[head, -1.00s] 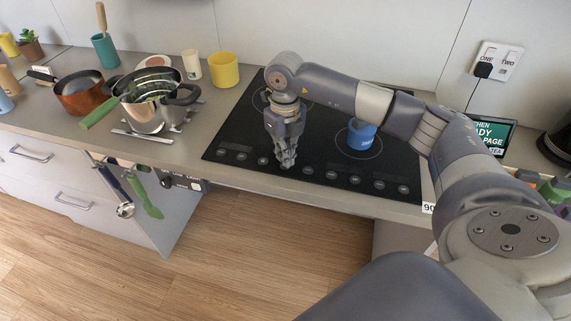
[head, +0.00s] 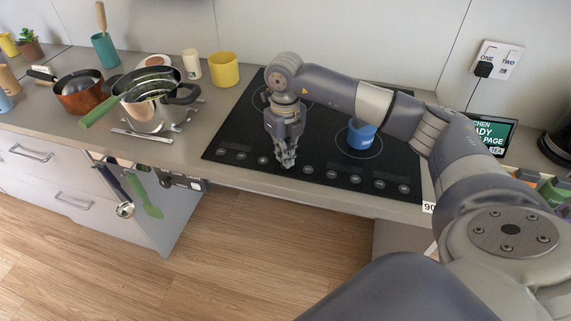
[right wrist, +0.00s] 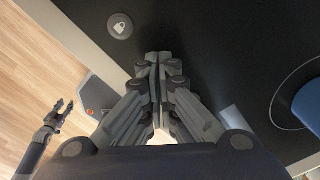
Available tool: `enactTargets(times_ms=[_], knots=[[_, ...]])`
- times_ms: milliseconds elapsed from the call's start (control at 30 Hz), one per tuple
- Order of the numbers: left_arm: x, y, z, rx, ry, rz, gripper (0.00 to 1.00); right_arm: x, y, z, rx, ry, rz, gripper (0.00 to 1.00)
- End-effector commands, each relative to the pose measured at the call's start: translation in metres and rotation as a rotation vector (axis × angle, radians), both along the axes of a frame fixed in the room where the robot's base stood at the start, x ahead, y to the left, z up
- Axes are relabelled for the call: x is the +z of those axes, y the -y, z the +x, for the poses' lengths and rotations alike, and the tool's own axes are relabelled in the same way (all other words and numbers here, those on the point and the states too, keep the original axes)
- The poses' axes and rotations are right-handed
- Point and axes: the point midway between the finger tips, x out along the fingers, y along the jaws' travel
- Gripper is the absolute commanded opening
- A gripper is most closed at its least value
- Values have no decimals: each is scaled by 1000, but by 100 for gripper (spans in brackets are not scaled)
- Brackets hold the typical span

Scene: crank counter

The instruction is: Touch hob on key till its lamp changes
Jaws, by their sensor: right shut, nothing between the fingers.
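The black glass hob (head: 235,128) is set in the counter, with a row of round touch keys (head: 354,180) along its front edge. My right gripper (head: 287,163) points down over this front strip, near the keys left of the middle. Its fingers are shut and empty, also in the right wrist view (right wrist: 158,58). That view shows one key with a padlock sign (right wrist: 120,25), beyond and left of the fingertips. I cannot tell whether the tips touch the glass. No lit lamp can be made out. My left gripper (right wrist: 64,106) shows small in the right wrist view, fingers apart, over the floor.
A blue pot (head: 361,134) stands on the hob's right ring. A small screen (head: 493,133) stands on the right.

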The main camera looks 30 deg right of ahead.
Motion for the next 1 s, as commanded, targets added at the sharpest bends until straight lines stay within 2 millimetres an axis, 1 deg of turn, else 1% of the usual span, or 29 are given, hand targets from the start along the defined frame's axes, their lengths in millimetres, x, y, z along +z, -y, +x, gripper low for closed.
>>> enactTargets(times_ms=[600, 767, 1000], knots=[[-10, 0, 0, 0, 0, 0, 40, -14, 0, 0, 0, 0, 0, 0], [-7, 0, 0, 0, 0, 0, 40, -9, 0, 0, 0, 0, 0, 0], [9, 0, 0, 0, 0, 0, 40, 13, 0, 0, 0, 0, 0, 0]])
